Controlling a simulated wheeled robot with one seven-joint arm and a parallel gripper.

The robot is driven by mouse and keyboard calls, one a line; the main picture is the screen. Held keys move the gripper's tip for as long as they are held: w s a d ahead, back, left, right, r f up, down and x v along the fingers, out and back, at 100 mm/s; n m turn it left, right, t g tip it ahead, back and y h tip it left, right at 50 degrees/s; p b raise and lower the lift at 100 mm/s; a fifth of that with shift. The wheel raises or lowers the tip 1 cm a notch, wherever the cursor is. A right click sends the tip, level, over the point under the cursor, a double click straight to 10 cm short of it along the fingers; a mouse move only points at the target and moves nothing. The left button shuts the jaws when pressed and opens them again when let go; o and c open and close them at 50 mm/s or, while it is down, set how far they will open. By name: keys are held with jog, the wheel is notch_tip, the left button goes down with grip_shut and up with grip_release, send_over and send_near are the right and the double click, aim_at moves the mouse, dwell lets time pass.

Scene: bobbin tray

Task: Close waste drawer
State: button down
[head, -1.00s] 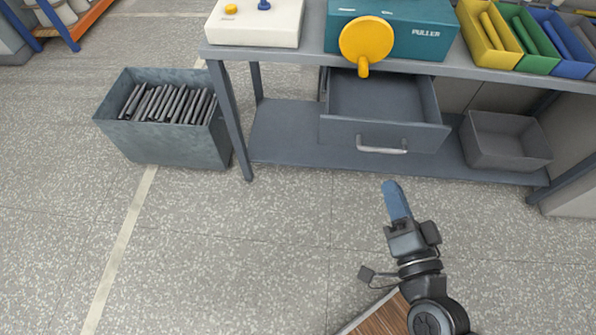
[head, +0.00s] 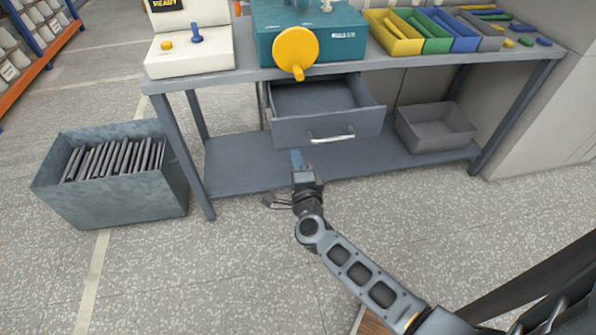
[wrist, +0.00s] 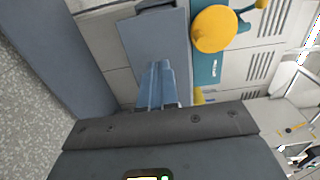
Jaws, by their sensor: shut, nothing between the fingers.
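The grey waste drawer (head: 355,123) hangs under the bench top and is pulled open. Its inside looks empty, and a light metal bar handle (head: 331,136) is on its front. My gripper (head: 297,158) is shut and empty. In the head view its blue fingertips appear just below the left part of the drawer front; whether they touch it I cannot tell. In the wrist view the shut fingers (wrist: 160,70) overlap a blue-grey panel (wrist: 150,40), which looks like the drawer front.
The bench's lower shelf (head: 235,160) runs under the drawer and holds an open grey bin (head: 435,130) at right. A yellow disc (head: 296,48) on the teal machine (head: 345,45) overhangs the drawer. A metal crate (head: 120,195) of dark strips stands at left. Floor in front is clear.

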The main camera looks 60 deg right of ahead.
aim_at(289, 132)
jog(key=x, duration=0.8)
jog(key=shift+d, duration=0.1)
jog(key=shift+w+d+b, duration=0.25)
jog(key=shift+b, duration=0.1)
jog(key=b+x, duration=0.6)
jog(key=x, duration=1.1)
jog(key=shift+w+d+f+b, duration=0.2)
jog(key=shift+w+d+b, duration=0.1)
jog(key=shift+b, duration=0.05)
jog(key=shift+w+d, duration=0.25)
jog(key=shift+d, duration=0.05)
jog(key=shift+w+d+r, duration=0.15)
jog(key=shift+r, duration=0.15)
